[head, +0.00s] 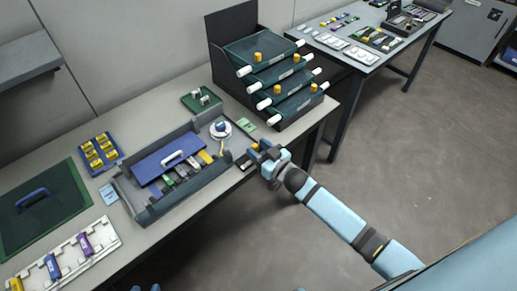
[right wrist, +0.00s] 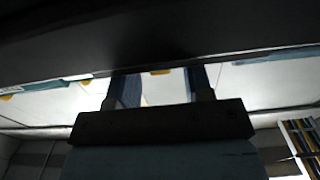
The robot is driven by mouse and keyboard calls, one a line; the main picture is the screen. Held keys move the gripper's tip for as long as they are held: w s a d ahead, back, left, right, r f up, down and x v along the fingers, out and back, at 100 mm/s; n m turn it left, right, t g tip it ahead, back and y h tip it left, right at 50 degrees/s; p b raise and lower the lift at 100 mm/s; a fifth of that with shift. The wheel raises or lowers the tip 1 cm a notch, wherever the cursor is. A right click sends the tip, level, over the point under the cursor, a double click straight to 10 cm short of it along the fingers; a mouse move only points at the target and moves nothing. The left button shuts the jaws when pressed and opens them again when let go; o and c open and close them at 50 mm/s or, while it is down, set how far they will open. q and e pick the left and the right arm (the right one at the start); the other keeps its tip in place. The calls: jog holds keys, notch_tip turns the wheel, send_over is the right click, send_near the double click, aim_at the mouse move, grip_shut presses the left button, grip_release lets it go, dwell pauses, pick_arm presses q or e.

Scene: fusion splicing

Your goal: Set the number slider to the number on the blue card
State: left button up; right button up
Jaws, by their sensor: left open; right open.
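A light-blue card (head: 109,194) lies on the table left of the grey tray; its number is too small to read. A small dark device (head: 243,162) by the table's front edge, beside a yellow knob, may be the number slider; my right gripper partly hides it and its setting is unreadable. My right gripper (head: 262,156) is open at that edge, close to the yellow knob; contact cannot be told. The right wrist view shows its two fingers (right wrist: 160,88) apart, with a yellow patch beyond. Only light-blue tips of my left gripper (head: 146,288) show at the bottom edge, apart.
The grey tray (head: 144,216) holds a blue lid with a white handle and several coloured pieces. A green card (head: 246,125) and a round white dial (head: 220,130) are near its right end. A dark drawer rack (head: 232,65) stands behind. The floor at right is clear.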

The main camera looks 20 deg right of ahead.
jog(key=v, duration=1.3)
jog(key=shift+s, duration=0.4)
jog(key=s+a+f+m+g+h, duration=0.1)
jog(key=s+a+f+g+h, duration=0.1)
jog(key=s+a+f+g, duration=0.3)
jog(key=s+a+f+g+h, duration=0.1)
jog(key=s+a, duration=0.1)
jog(key=s, duration=0.6)
notch_tip(320, 180, up, 11)
jog(key=p, duration=1.2)
jog(key=shift+s+f, duration=0.2)
jog(key=shift+s, duration=0.25)
